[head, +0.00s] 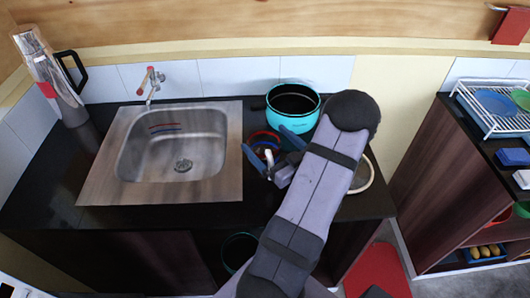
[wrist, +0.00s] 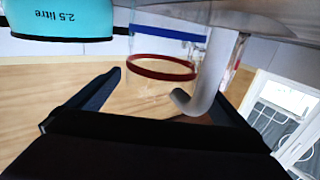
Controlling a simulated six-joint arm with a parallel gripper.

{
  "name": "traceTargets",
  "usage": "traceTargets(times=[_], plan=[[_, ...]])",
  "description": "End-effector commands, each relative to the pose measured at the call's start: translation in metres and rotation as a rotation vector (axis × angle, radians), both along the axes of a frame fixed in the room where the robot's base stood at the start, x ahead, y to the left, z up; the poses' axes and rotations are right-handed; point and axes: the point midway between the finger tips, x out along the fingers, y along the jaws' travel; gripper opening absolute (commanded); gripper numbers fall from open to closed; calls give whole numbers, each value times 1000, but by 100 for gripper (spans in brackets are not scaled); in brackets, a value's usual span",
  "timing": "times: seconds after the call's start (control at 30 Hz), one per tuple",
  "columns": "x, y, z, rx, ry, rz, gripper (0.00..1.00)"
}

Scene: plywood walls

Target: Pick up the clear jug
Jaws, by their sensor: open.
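The clear jug (head: 262,136), with red and blue bands, stands on the dark counter between the sink and the turquoise pot. My arm partly hides it in the head view. In the wrist view the clear jug (wrist: 162,74) shows its red band and a thick pale grey handle on the right. My gripper (head: 270,149) is open at the jug, with one finger on each side of it in the head view. In the wrist view my gripper (wrist: 165,100) has its fingers spread, with the jug and handle showing between them. Contact cannot be told.
The turquoise pot (head: 291,107) stands close behind the jug, and it also shows in the wrist view (wrist: 60,17). The sink (head: 225,185) lies to the left. A tall silvery flask (head: 50,80) stands at the far left. A dish rack (head: 490,122) is at the right.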

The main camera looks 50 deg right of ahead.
Motion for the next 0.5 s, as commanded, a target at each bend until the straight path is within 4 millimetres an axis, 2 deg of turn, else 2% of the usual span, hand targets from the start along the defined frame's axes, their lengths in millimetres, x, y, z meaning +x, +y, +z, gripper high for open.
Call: traceTargets(times=[0.1, 0.33, 0.37, 0.5], plan=[[7, -1, 0, 1, 0, 0, 98], [7, -2, -1, 1, 0, -1, 98], [7, -2, -1, 1, 0, -1, 96], [7, -2, -1, 1, 0, -1, 62]])
